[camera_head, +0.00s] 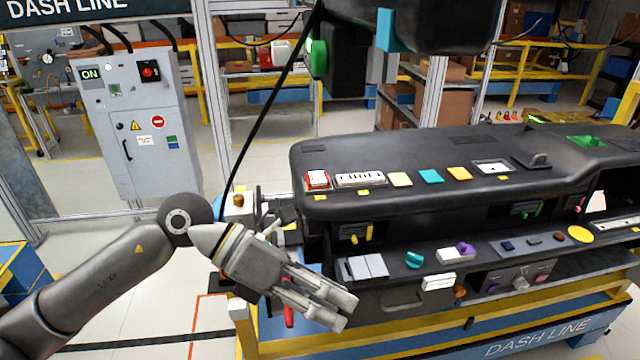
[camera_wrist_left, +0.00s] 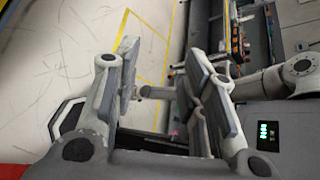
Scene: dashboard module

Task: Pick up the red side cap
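A small red piece (camera_head: 288,315) shows just below my left gripper in the head view, mostly hidden behind it; it may be the red side cap, but I cannot tell for sure. My left gripper (camera_head: 343,312) is in front of the left end of the black dashboard module (camera_head: 400,206), pointing right and down. In the left wrist view its fingers (camera_wrist_left: 160,58) stand apart with nothing between them. A red patch (camera_wrist_left: 12,172) shows at that view's lower left corner; I cannot tell what it is. My right gripper is not in view.
The dashboard carries a red switch (camera_head: 317,180), coloured squares and knobs. It rests on a blue and yellow stand (camera_head: 520,335). A grey control cabinet (camera_head: 140,130) stands at the back left. A dark device (camera_head: 420,25) hangs above the dashboard.

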